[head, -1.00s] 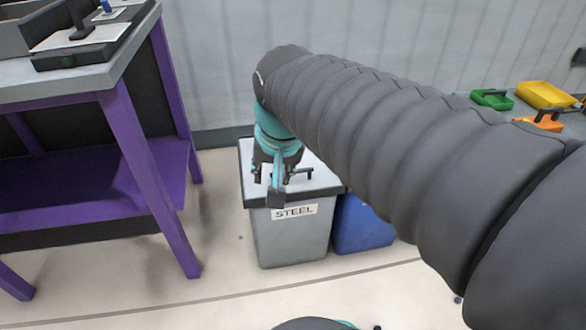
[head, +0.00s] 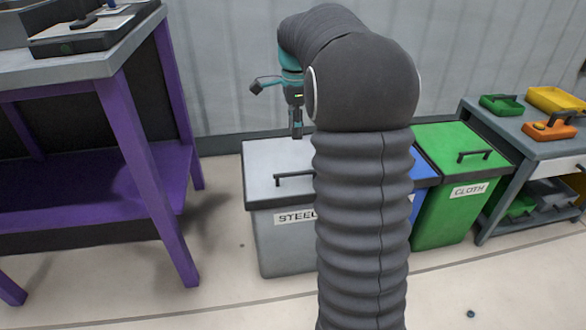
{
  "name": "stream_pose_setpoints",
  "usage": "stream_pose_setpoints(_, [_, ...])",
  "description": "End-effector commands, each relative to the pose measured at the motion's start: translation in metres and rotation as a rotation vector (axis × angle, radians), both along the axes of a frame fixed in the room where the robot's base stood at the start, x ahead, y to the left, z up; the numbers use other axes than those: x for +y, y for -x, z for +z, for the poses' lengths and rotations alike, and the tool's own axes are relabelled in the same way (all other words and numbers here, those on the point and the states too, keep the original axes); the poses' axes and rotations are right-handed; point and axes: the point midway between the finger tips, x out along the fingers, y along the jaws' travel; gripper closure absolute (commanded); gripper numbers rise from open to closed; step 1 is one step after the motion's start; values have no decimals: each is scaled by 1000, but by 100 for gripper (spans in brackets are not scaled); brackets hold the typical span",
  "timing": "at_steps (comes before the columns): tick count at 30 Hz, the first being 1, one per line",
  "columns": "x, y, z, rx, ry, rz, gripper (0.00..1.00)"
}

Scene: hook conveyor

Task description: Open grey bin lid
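The grey bin (head: 285,245) stands on the floor against the wall, with a "STEEL" label on its front, partly covered by my arm. Its light grey lid (head: 265,160) lies flat and closed on top. A dark bar handle (head: 292,176) sits near the lid's front edge. My gripper (head: 297,132) points down over the lid's back edge, behind the handle and apart from it. Its fingers look narrow and are too small to tell whether they are open or shut. I see nothing held in it.
A blue bin (head: 423,172), mostly hidden by my arm, and a green "CLOTH" bin (head: 440,215) stand to the right. A grey cart (head: 490,135) with coloured trays is farther right. A purple-legged workbench (head: 140,165) is at left.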

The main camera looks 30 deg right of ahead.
Motion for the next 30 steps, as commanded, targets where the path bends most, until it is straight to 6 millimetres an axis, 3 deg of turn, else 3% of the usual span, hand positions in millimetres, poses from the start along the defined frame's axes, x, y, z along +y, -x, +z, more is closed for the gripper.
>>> stream_pose_setpoints(5, [0, 0, -21, 4, -1, -3, 62])
stream_pose_setpoints(21, [0, 1, -116, 3, -1, 0, 62])
stream_pose_setpoints(30, [0, 0, -136, 0, 0, 0, 62])
